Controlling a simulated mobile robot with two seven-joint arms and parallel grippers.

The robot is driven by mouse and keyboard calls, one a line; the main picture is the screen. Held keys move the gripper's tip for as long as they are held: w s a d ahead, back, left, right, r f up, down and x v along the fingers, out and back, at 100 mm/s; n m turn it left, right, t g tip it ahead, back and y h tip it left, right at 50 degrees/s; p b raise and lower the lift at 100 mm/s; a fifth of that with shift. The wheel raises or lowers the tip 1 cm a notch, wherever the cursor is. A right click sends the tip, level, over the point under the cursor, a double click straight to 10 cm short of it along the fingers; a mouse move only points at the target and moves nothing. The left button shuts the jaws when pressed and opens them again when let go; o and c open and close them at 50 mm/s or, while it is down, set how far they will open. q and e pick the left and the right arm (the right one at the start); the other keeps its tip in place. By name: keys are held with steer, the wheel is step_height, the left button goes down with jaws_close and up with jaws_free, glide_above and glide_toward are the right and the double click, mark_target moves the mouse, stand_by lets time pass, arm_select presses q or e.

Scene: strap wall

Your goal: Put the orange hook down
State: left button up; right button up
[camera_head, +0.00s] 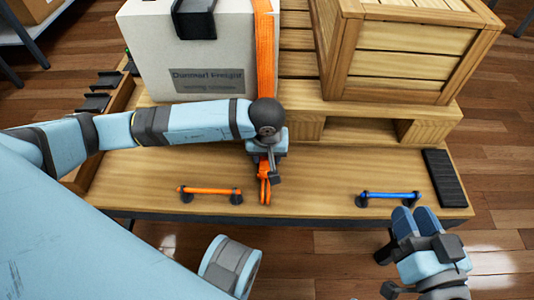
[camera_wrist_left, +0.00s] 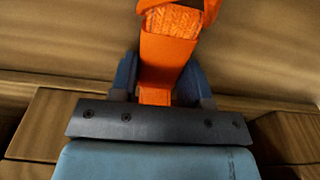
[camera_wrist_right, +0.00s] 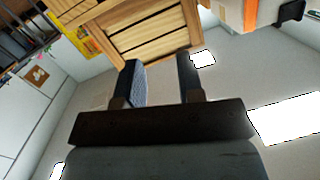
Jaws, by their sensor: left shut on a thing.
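The orange hook (camera_head: 264,188) hangs below my left gripper (camera_head: 266,160), over the front of the wooden bench top (camera_head: 330,180). In the left wrist view, the orange piece (camera_wrist_left: 168,55) sits between my blue left fingers, with woven orange webbing at its upper end. My left gripper is shut on it. Whether the hook's tip touches the bench top cannot be told. An orange strap (camera_head: 265,50) runs down the box front above my left gripper. My right gripper (camera_head: 415,220) is at the bench's front right, empty, its fingers apart in the right wrist view (camera_wrist_right: 160,80).
An orange bar (camera_head: 210,191) and a blue bar (camera_head: 390,196) on dark mounts lie along the bench's front. A white freight box (camera_head: 150,50) and a wooden crate (camera_head: 405,60) stand on a pallet (camera_head: 300,115) behind. A black ribbed pad (camera_head: 445,178) lies at right.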

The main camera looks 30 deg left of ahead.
arm_select(q)
steer(key=o, duration=0.8)
steer(key=shift+f, duration=0.1)
